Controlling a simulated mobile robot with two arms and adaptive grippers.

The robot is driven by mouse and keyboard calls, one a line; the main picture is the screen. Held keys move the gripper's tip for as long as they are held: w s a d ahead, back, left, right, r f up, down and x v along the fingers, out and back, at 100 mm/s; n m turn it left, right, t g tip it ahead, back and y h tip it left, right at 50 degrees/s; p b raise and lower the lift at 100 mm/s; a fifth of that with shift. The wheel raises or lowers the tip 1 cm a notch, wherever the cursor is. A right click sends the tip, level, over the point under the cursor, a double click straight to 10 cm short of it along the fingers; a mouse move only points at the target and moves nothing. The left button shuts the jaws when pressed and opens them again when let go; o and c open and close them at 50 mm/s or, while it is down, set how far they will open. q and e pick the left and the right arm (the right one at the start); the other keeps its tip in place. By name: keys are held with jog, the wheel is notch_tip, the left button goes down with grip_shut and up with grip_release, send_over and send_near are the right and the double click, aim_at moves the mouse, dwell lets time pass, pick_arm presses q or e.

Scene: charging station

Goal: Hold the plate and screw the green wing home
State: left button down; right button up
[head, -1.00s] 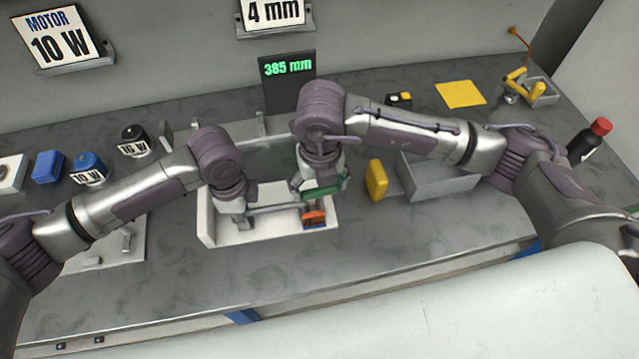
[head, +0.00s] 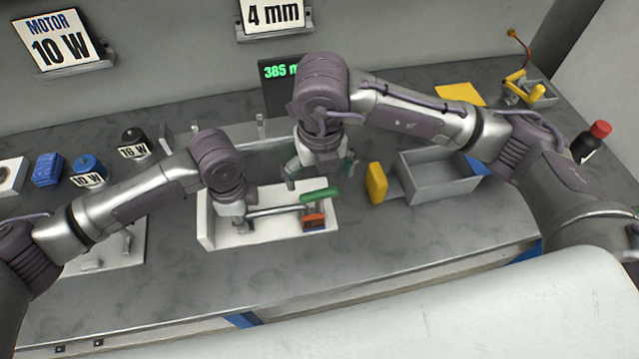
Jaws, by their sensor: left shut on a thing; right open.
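The green wing (head: 321,195) sits just above an orange-and-dark block (head: 314,221) at the right of a white tray-like base (head: 275,232). A narrow grey plate (head: 278,211), seen almost as a bar, runs left from there. My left gripper (head: 238,222) is shut on the left end of this plate; its fingertips partly hide the grip. My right gripper (head: 319,174) is open and empty, with fingers spread, above and behind the green wing and apart from it. How the wing joins the block is too small to tell.
A yellow block (head: 375,182) and a grey open bin (head: 440,192) stand right of the base. A dark display (head: 278,90) stands behind. Blue (head: 88,165) and black (head: 134,138) knobs are at left. The front counter strip is clear.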

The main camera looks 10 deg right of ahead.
pick_arm(q)
jog(key=shift+f, duration=0.1)
pick_arm(e)
notch_tip(320, 180, up, 7)
jog(key=shift+s, duration=0.15)
pick_arm(q)
jog(key=c, duration=1.1)
grip_release()
jog(key=shift+o, duration=0.2)
